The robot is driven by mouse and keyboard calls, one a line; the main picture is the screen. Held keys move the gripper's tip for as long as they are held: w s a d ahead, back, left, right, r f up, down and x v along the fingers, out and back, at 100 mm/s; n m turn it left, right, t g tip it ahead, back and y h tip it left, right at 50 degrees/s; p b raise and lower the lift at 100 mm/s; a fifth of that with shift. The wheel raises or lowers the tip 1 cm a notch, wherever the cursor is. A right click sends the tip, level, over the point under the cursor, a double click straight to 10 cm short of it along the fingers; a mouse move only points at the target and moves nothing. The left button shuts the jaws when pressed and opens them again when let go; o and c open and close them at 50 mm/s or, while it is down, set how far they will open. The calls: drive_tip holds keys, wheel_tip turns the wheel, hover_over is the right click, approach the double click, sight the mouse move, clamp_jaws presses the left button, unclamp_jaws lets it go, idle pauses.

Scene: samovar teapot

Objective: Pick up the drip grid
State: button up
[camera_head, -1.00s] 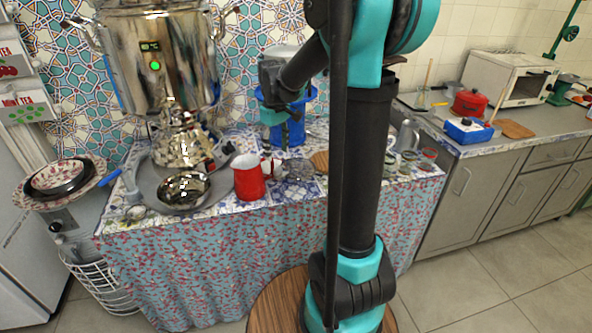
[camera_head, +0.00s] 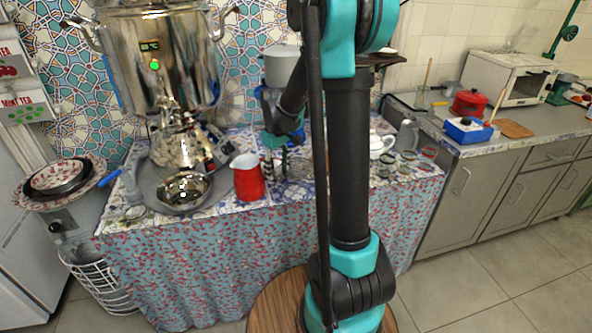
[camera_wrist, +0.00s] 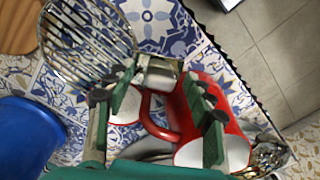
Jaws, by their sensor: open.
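The drip grid (camera_wrist: 85,38) is a round wire disc lying on the tiled tabletop, at the upper left of the wrist view. A small metal block (camera_wrist: 160,74) is at its right edge, between my fingertips in the picture; I cannot tell whether they touch it. In the head view the grid (camera_head: 299,168) is small and partly hidden by my arm. My gripper (camera_wrist: 162,88) is open above the table, and it also shows in the head view (camera_head: 276,172), just right of the red mug (camera_head: 249,178).
The red mug (camera_wrist: 180,120) is close under my fingers in the wrist view. A blue container (camera_wrist: 25,135) and a wooden board (camera_wrist: 18,28) are at the left. The samovar (camera_head: 165,60) and a metal bowl (camera_head: 185,191) stand left of my gripper.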

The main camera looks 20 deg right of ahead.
clamp_jaws()
idle(0.5)
